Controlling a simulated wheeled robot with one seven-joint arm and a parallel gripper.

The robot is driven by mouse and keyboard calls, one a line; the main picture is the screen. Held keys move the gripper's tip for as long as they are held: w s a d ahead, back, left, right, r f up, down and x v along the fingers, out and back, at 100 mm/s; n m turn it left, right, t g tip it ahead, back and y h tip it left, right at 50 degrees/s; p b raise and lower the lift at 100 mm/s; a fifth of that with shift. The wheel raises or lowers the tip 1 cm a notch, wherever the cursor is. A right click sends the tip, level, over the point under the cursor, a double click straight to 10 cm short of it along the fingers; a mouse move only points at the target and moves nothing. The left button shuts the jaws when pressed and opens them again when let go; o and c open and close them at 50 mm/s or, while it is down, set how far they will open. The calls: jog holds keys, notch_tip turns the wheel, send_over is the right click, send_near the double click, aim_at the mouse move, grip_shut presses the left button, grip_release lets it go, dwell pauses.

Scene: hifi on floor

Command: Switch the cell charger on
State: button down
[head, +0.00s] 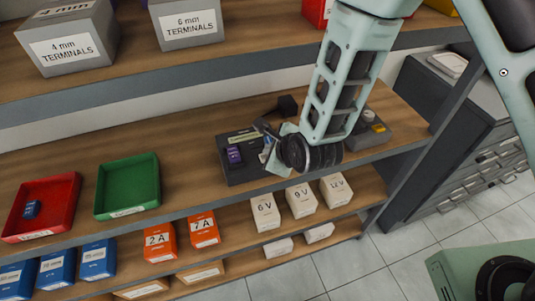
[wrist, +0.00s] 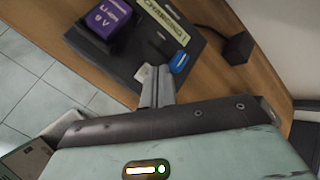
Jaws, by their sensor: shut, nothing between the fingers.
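The cell charger (head: 238,172) is a dark box on the middle shelf, just left of my wrist. In the wrist view the charger (wrist: 185,38) shows a purple cell (wrist: 110,18) marked Li-ion 9 V, seated in it, and a pale green label. A small blue part (wrist: 179,63), perhaps its switch, sits by the charger's edge. My gripper (wrist: 153,72) is shut and empty, with its fingertips just left of the blue part; I cannot tell whether they touch. In the head view my gripper (head: 268,148) is partly hidden by my wrist.
A black block (wrist: 236,48) stands beside the charger. A grey unit with a yellow top part (head: 376,127) stands to the right. A green tray (head: 128,187) and a red tray (head: 62,205) holding a blue cell lie left. Labelled boxes fill the shelf below.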

jog(key=shift+r, duration=0.1)
jog(key=shift+r+p, duration=1.65)
jog(key=shift+r, duration=1.25)
jog(key=s+d+r+n+g+h+b, duration=0.1)
jog(key=s+d+r+n+g+b, duration=0.1)
jog(key=s+n, duration=0.5)
jog(key=s+d+r+n+g+h+b, duration=0.1)
jog(key=s+d+r+n+g+b, duration=0.1)
jog(key=s+n, duration=0.6)
jog(key=s+d+r+n+g+h+b, duration=0.1)
jog(key=s+d+n+g+b, duration=0.3)
jog(key=n, duration=1)
jog(key=s+d+r+b, duration=0.1)
jog(key=s+d, duration=0.2)
jog(key=s, duration=0.1)
jog(key=shift+s+r+h, duration=0.15)
jog(key=shift+r+h, duration=0.1)
jog(key=shift+h, duration=0.15)
